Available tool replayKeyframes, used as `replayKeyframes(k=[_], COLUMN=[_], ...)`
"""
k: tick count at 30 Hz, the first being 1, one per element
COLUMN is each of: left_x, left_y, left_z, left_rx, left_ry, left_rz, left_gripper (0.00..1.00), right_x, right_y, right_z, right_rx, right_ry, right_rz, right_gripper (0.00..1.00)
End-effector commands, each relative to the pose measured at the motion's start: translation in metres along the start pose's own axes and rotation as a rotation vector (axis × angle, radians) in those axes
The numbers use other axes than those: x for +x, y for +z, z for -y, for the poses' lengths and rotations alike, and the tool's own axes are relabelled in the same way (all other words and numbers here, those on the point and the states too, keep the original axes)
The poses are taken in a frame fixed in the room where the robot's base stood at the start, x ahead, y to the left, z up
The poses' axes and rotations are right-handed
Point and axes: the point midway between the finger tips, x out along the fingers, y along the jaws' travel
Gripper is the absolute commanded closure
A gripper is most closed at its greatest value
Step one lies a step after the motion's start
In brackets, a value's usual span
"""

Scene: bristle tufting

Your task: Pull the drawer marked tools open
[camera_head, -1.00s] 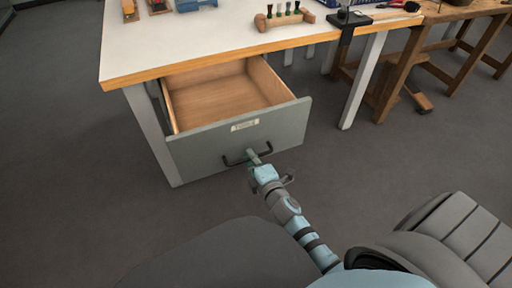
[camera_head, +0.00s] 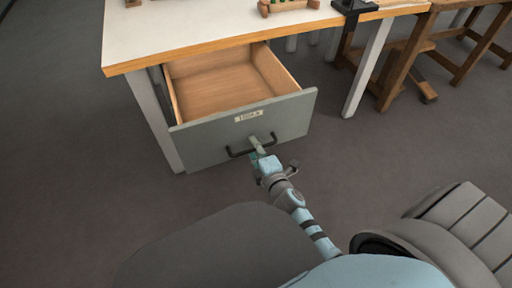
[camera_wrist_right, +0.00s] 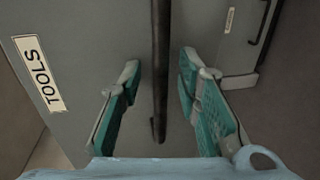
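The grey drawer front (camera_head: 210,140) bears a white TOOLS label (camera_head: 248,116), which also reads clearly in the wrist view (camera_wrist_right: 38,73). The drawer stands well out from under the table, its wooden inside (camera_head: 220,85) showing empty. My right gripper (camera_head: 257,148) is at the drawer's dark bar handle (camera_head: 237,153). In the wrist view the handle (camera_wrist_right: 160,70) runs between the two teal fingers of my right gripper (camera_wrist_right: 159,78), with a visible gap on each side. My left gripper is in no view.
The white workbench (camera_head: 200,30) with a wooden edge is above the drawer. A wooden bench (camera_head: 405,60) stands at the right. A second labelled front with a dark handle (camera_wrist_right: 264,35) shows in the wrist view. The grey floor around the drawer is clear.

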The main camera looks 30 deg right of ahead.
Motion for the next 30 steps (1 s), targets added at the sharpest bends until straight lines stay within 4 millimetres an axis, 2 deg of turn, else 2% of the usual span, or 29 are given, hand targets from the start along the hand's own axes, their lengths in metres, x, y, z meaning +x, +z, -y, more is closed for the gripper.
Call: replayKeyframes(k=[4,10,14,30], left_x=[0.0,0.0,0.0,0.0], left_y=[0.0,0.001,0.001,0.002], left_z=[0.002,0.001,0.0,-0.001], left_rx=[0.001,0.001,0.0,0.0], left_ry=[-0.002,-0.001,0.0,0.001], left_rz=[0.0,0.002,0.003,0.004], left_gripper=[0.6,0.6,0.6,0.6], right_x=[-0.01,-0.054,-0.072,-0.075], right_y=[0.0,0.0,0.0,0.0], right_z=[0.001,0.001,0.001,0.002], right_rx=[-0.001,0.0,0.0,0.004], right_ry=[-0.001,-0.002,-0.001,-0.004], right_rz=[0.001,0.001,0.001,0.001], right_gripper=[0.69,0.69,0.69,0.69])
